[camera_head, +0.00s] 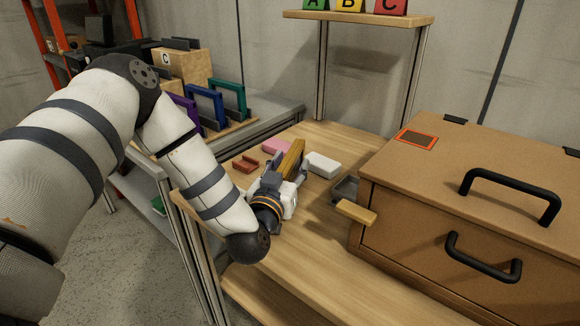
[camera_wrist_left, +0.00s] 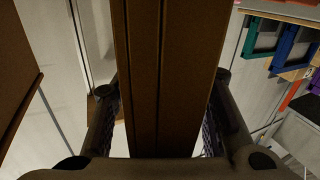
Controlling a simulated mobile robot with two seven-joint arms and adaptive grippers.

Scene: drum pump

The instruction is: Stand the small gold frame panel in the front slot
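The small gold frame panel (camera_head: 293,156) is at my left gripper above the wooden table, beside the box. My left gripper (camera_head: 287,174) has its fingers on both sides of the panel and appears shut on it. In the left wrist view the panel (camera_wrist_left: 165,80) looks dark brown and runs up between the two fingertips (camera_wrist_left: 162,88). The slotted rack (camera_head: 228,134) stands at the back left on a grey bench, with purple (camera_head: 186,112), blue (camera_head: 206,104) and teal (camera_head: 229,97) frames upright. Its front slot cannot be made out clearly. My right gripper is not in view.
A white block (camera_head: 322,165), a red-brown piece (camera_head: 246,163) and a pink piece (camera_head: 276,146) lie around the gripper. A tan-handled item (camera_head: 356,212) lies near the large brown box (camera_head: 420,215) with black handles. A raised shelf (camera_head: 360,18) stands behind. The table front is clear.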

